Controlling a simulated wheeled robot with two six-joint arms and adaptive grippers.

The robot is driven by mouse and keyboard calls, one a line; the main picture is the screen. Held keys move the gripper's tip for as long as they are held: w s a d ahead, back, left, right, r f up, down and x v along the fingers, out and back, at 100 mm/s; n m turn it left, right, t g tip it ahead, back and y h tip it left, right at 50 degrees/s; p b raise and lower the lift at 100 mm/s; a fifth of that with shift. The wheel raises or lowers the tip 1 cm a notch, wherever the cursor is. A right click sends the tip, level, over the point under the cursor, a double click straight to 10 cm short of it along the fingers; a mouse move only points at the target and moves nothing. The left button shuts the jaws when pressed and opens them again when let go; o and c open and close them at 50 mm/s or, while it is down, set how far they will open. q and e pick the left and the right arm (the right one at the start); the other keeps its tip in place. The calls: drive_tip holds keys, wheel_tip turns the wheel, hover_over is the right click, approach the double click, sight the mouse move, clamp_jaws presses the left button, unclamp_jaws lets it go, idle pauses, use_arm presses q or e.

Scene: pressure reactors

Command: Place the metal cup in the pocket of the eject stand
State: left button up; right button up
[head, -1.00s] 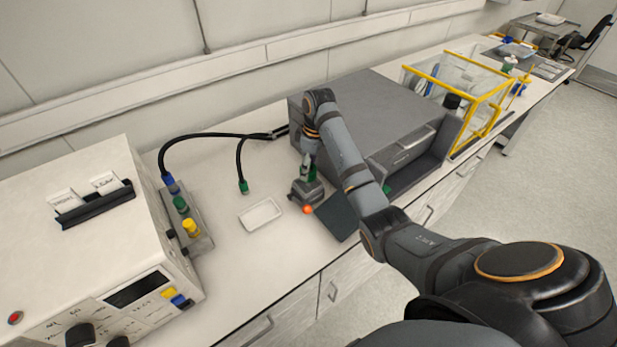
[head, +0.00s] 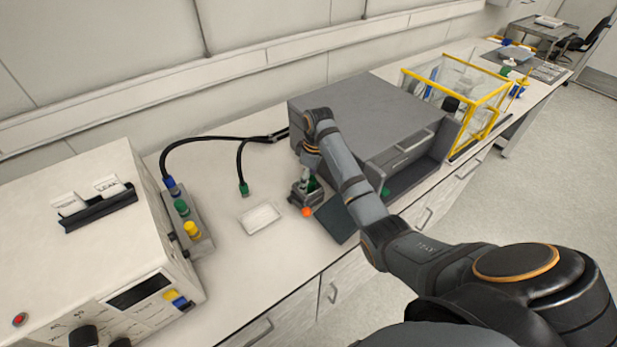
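My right arm reaches in from the right, and its gripper (head: 307,180) points down over a small dark block with an orange-red knob (head: 306,212) on its front. This block (head: 301,197) may be the eject stand. Green shows beside the gripper's end. The fingers are small and partly merged with the block, so I cannot tell whether they are open or shut. I cannot make out the metal cup or the stand's pocket clearly; the gripper and wrist may hide them. My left gripper is not in view.
A white tray (head: 260,218) lies left of the block, and a dark flat panel (head: 338,219) lies right of it. A grey cabinet (head: 365,112) stands behind. A green-tipped black hose (head: 243,187) hangs near the tray. A white control unit (head: 90,235) fills the left.

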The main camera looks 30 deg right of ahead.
drive_tip(key=r, duration=0.3)
drive_tip(key=r+b, duration=0.1)
drive_tip(key=r, duration=0.1)
drive_tip(key=shift+s+d+r, duration=0.15)
drive_tip(key=shift+d+r, duration=0.1)
drive_tip(key=shift+r, duration=0.05)
wheel_tip(320, 180, up, 7)
drive_tip(key=p, duration=0.5)
drive_tip(key=shift+s+d+p, duration=0.25)
drive_tip(key=shift+s+p, duration=0.05)
drive_tip(key=shift+s, duration=0.15)
drive_tip(key=shift+w+f, duration=0.1)
drive_tip(key=shift+f, duration=0.1)
